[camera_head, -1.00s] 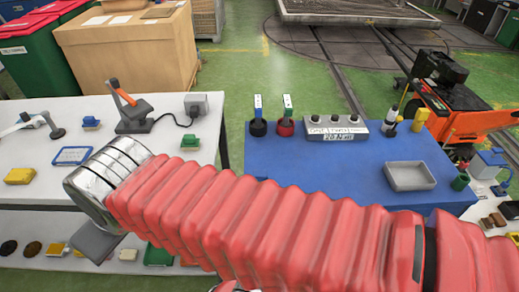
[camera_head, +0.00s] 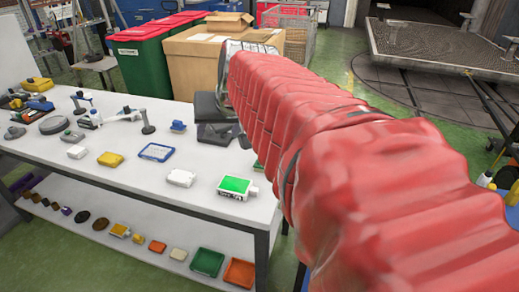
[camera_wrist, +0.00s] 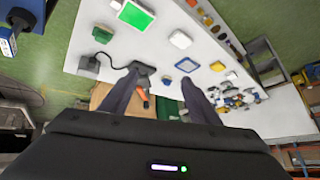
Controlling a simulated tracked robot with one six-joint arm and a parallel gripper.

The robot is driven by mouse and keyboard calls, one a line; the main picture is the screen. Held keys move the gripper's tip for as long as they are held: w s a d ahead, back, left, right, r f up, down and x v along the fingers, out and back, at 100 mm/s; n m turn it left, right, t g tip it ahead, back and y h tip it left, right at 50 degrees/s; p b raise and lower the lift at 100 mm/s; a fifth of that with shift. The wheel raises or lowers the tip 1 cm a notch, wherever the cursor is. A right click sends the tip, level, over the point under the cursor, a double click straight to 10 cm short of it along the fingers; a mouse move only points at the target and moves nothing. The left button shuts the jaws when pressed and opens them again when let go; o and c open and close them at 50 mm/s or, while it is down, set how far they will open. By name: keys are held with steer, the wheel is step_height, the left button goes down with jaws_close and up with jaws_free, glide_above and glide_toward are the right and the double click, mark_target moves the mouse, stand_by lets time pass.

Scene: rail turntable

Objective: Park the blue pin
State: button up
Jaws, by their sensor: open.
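I cannot make out the blue pin for certain in either current view. A dark object with a blue part and a white label (camera_wrist: 8,45) is cut off at the upper left of the wrist view; I cannot tell what it is. My gripper (camera_wrist: 160,76) is open, its two dark fingers apart over the white table with nothing visibly held. A small blue block (camera_head: 178,126) stands on the white table (camera_head: 205,165) and also shows in the wrist view (camera_wrist: 167,79).
The white table holds a green-topped device (camera_head: 236,186), a blue-framed tray (camera_head: 156,152), a yellow block (camera_head: 110,159) and white boxes. A lower shelf carries several small items. Cardboard boxes (camera_head: 205,60) and a green bin (camera_head: 140,62) stand behind. Green floor is open at right.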

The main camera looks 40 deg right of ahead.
steer(key=d+r+m+h, duration=0.1)
steer(key=d+r+m, duration=0.1)
steer(key=d, duration=0.6)
steer(key=s+d+f+m+g+y, duration=0.1)
steer(key=s+d+f+g, duration=0.1)
steer(key=s+f, duration=0.4)
steer(key=s+d+f+m+g+y, duration=0.1)
steer(key=s+d+f+g, duration=0.2)
steer(key=s+f, duration=0.3)
steer(key=s+d+f+m+g+y, duration=0.1)
steer(key=s+d+f, duration=0.3)
steer(key=s, duration=0.7)
steer(key=shift+d+f+m+g, duration=0.2)
steer(key=shift+f+m+g, duration=0.45)
steer(key=shift+f, duration=0.3)
steer(key=shift+w, duration=0.1)
step_height(320, 180, down, 14)
steer(key=shift+r, duration=0.1)
steer(key=shift+c, duration=0.4)
